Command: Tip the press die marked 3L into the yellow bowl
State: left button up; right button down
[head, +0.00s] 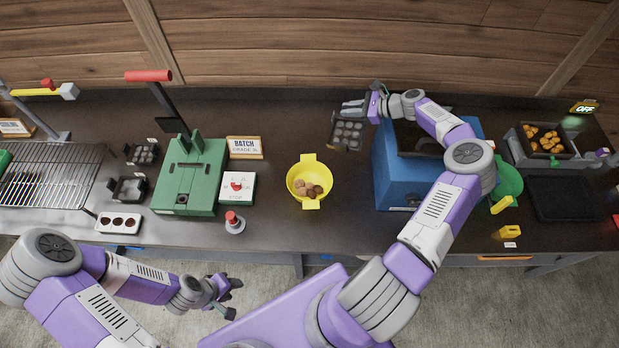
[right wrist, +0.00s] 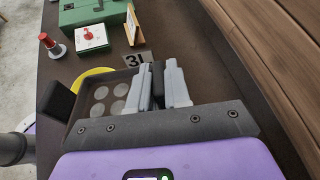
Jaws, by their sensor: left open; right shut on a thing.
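The press die marked 3L (head: 347,133) is a dark tray with several round grey cups, right of the bowl in the head view. In the right wrist view the die (right wrist: 84,118) shows its 3L tag (right wrist: 135,61). My right gripper (head: 357,107) is shut on a dark part at the die's edge. I cannot tell whether the die touches the bench. The yellow bowl (head: 302,172) stands upright with several brown pieces inside; its rim (right wrist: 90,75) shows partly behind the die. My left gripper (head: 226,297) is open and empty, in front of the bench.
A blue machine (head: 392,172) stands right of the die, partly behind my right arm. A green press (head: 190,178), a batch sign (head: 245,147), a stop box (head: 237,188) and a red button (head: 234,221) stand left of the bowl. Bench between bowl and blue machine is clear.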

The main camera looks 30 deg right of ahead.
jog(key=d+r+m+y, duration=0.1)
jog(key=d+r+y, duration=0.1)
jog(key=d+r, duration=0.2)
jog(key=shift+w+r+m+t+b, duration=0.15)
jog(key=shift+r+m+t+b, duration=0.2)
jog(key=shift+r, duration=0.2)
jog(key=shift+r, duration=0.1)
